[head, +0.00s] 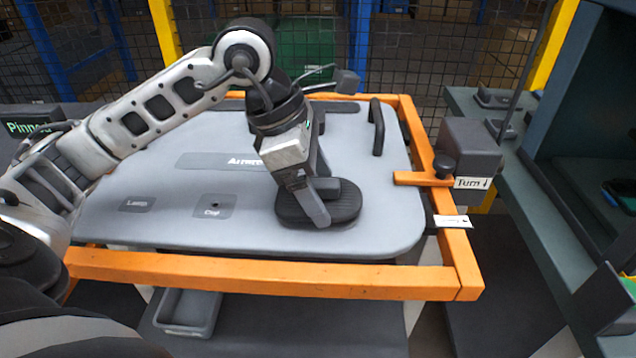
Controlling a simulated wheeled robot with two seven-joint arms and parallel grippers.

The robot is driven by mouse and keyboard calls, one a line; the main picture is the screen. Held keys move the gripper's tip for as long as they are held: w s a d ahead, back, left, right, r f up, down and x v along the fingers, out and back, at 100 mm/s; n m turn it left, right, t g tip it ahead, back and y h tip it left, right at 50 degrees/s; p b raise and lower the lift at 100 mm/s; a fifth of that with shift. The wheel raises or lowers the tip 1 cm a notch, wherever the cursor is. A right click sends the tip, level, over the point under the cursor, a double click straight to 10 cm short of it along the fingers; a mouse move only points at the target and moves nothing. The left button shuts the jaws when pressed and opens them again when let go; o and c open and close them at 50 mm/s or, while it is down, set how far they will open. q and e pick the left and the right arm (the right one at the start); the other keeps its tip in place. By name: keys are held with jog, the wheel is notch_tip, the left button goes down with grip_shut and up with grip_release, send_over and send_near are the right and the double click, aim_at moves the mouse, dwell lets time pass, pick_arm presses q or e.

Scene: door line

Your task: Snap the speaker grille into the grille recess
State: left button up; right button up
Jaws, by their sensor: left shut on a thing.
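The speaker grille (346,208) is a dark, rounded oval piece at the lower right of the grey door panel (375,225). My left gripper (318,212) comes down on it from above and is shut on it. The grille lies over or very close to the panel face. The grille recess is not seen clearly; the grille and my gripper cover that area. I cannot tell whether the grille sits flush or a little above the panel. My right gripper is not in view.
An orange frame (270,272) surrounds the panel. At its right stand a dark block (468,150) with a "Turn" label and an orange clamp bar (420,179). A black handle (377,128) rises from the panel. A grey bin (188,312) sits below. Shelving (570,215) stands right.

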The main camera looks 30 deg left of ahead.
pick_arm(q)
jog(key=shift+f+b, duration=1.05)
jog(key=shift+b, duration=0.05)
dwell(1.5)
